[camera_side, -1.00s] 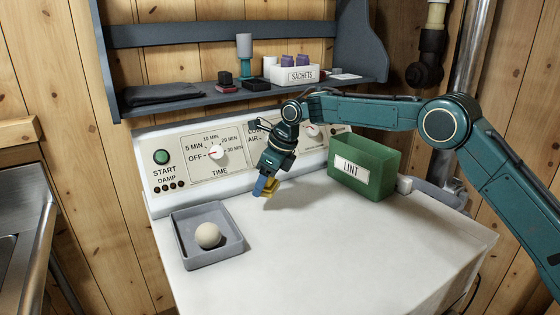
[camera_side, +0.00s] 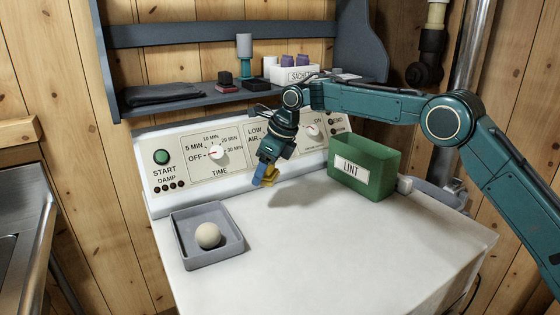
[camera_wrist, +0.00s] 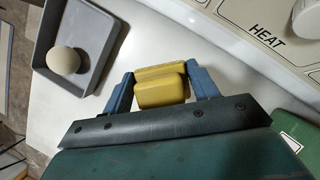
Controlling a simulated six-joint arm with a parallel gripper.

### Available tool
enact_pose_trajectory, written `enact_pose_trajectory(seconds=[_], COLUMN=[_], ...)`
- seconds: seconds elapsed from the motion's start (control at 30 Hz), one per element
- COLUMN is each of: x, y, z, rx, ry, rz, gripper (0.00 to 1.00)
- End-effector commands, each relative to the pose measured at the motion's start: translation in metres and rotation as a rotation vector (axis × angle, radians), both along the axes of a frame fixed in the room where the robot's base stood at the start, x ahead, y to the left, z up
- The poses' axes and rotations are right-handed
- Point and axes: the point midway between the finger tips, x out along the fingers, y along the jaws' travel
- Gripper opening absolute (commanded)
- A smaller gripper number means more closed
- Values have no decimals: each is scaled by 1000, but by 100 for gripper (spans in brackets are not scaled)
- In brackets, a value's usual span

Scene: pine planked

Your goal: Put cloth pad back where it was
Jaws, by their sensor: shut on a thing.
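A thick yellow pad (camera_wrist: 162,93), which looks like the cloth pad, is held between the two blue fingers of my gripper (camera_wrist: 160,80). In the side view the pad (camera_side: 270,179) is small and partly hidden by the near finger. My gripper (camera_side: 264,180) points down and holds it in the air above the white machine top (camera_side: 290,235), in front of the control panel. It is between the grey tray and the green bin.
The grey tray (camera_side: 185,248) with a pale ball (camera_side: 208,235) stands at the left. The green LINT bin (camera_side: 377,181) stands at the right. The panel (camera_side: 176,152) with knobs rises behind; above it a shelf (camera_side: 205,100) holds several items. The front of the machine top is clear.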

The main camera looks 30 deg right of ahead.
Motion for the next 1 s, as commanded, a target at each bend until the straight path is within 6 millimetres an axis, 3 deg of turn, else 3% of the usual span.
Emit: enact_pose_trajectory(seconds=[0.17,0.37,0.7,1.0], x=[-7,-32,-116,-175], y=[8,35,100,131], z=[1,1,2,3], rx=[-3,-12,-16,-2], ry=[0,4,6,-1], rz=[40,180,583,831], gripper=[34,34,34,34])
